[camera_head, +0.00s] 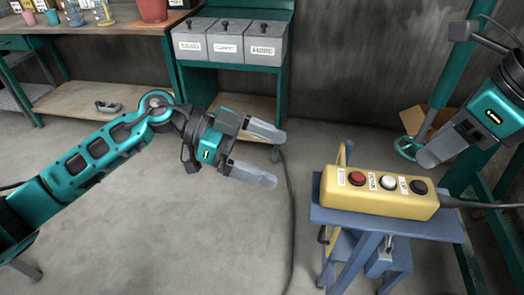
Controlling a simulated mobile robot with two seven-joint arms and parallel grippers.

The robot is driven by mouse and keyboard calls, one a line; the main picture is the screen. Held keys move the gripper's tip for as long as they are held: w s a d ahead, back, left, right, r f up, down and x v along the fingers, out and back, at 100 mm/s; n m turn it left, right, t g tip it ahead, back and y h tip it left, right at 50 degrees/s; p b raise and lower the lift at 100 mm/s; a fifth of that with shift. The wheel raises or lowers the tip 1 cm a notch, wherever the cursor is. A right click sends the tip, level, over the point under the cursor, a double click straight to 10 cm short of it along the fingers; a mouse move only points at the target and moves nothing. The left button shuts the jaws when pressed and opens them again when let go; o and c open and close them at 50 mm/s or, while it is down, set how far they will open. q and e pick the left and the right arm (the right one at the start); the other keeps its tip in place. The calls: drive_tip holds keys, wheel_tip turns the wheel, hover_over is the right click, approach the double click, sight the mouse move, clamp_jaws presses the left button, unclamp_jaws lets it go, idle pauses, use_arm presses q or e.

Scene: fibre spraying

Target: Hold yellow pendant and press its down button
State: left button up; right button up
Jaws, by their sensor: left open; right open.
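The yellow pendant (378,203) lies on a small blue stand at the right. Its top has a red button (356,178), a white button (388,182) and a black button (419,187), with white labels too small to read. A dark cable leaves its right end. My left gripper (262,156) is open and empty, to the left of the pendant and apart from it, fingers pointing right. My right gripper (430,155) is at the upper right, above and behind the pendant's right end; its fingers overlap in the view. Neither gripper touches the pendant.
The blue stand (450,229) has little bare top around the pendant. A teal bench (238,65) with labelled grey bins (225,42) stands at the back. A wooden table (100,22) with bottles and pots is at the back left. A cable runs along the floor, otherwise mostly clear in the middle.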

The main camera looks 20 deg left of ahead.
sight(322, 180)
use_arm(q)
drive_tip(key=shift+y, duration=0.3)
drive_tip(key=x, duration=1.2)
drive_tip(key=shift+w+d+f, duration=0.1)
drive_tip(key=shift+f, duration=0.25)
drive_tip(key=c, duration=1.4)
drive_tip(key=shift+o, duration=0.2)
use_arm(e)
clamp_jaws()
